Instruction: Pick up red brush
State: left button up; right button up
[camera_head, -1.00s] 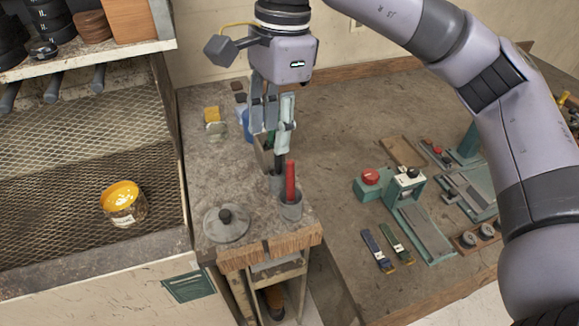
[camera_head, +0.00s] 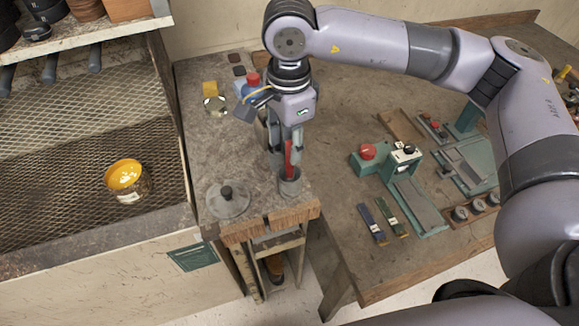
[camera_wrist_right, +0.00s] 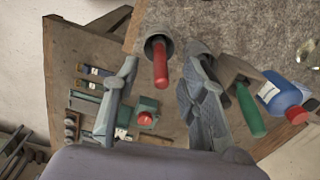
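The red brush (camera_head: 288,158) stands upright in a small grey cup (camera_head: 291,186) near the front edge of the narrow bench; only its red handle shows. My right gripper (camera_head: 284,162) is lowered around the handle, with its fingers apart. In the right wrist view the red brush (camera_wrist_right: 160,64) shows in its cup (camera_wrist_right: 154,40), between the two spread fingers of the right gripper (camera_wrist_right: 165,82). I cannot tell whether either finger touches the handle. My left gripper is not in view.
A round grey lid (camera_head: 227,203) with a black knob lies left of the cup. A blue bottle with a red cap (camera_head: 252,86) stands behind the gripper.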

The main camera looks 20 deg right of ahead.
aim_at(290, 167)
jog(key=f, duration=0.1)
jog(key=f+p, duration=0.1)
jog(key=f, duration=0.1)
jog(key=f+p, duration=0.1)
jog(key=shift+w+d+f, duration=0.15)
jog(key=shift+d, duration=0.15)
jog(key=shift+f, duration=0.25)
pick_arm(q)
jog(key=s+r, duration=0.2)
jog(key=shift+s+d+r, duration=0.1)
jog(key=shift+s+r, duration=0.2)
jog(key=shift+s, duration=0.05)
pick_arm(e)
jog(key=shift+a, duration=0.1)
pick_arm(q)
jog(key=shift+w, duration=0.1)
pick_arm(e)
jog(key=shift+c, duration=0.4)
jog(key=c, duration=0.4)
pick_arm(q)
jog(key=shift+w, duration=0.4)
pick_arm(e)
grip_shut()
